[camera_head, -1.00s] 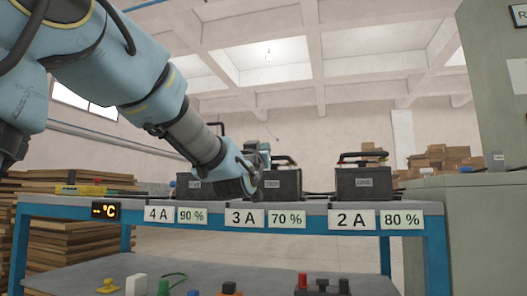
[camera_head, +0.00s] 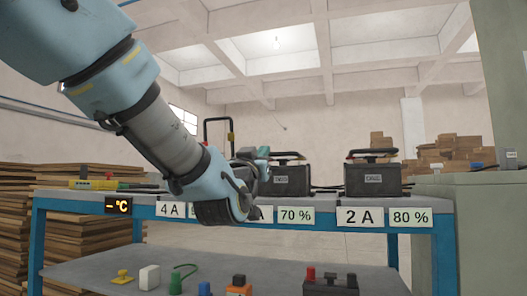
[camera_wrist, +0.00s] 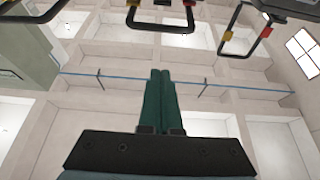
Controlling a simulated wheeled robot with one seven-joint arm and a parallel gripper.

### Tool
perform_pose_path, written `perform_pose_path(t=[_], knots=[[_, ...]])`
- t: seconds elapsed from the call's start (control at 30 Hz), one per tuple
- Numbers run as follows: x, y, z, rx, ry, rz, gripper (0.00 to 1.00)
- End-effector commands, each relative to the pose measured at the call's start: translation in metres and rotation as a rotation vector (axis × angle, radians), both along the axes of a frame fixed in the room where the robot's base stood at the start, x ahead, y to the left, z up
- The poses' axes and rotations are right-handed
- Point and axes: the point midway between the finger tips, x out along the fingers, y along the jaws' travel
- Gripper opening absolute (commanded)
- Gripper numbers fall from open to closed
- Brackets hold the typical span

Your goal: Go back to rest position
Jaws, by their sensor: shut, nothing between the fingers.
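My gripper (camera_wrist: 160,73) shows in the wrist view with its two green fingers pressed together and nothing between them. In the head view my arm reaches down from the upper left, and its wrist is in front of the blue-framed bench (camera_head: 335,204). A dark battery with a black handle (camera_head: 290,181) stands just right of the wrist. Another dark battery (camera_head: 372,181) stands above the 2 A label (camera_head: 360,217). The battery above 4 A is mostly hidden by my arm.
Battery handles (camera_wrist: 160,27) show along the top of the wrist view. The lower shelf (camera_head: 90,272) holds several small coloured parts. Stacked boards (camera_head: 15,220) stand at left. A grey-green cabinet (camera_head: 490,215) stands at right.

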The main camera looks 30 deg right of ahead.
Motion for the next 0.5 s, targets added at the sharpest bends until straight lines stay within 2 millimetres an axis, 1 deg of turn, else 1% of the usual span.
perform_pose_path(t=[0.27,0.37,0.47,0.5], knots=[[0.000,0.000,0.000,0.000,0.000,0.000,0.00],[0.004,0.001,-0.003,0.013,0.012,0.006,0.00],[0.023,0.009,-0.023,0.076,0.076,0.033,0.00],[0.034,0.015,-0.036,0.115,0.119,0.051,0.00]])
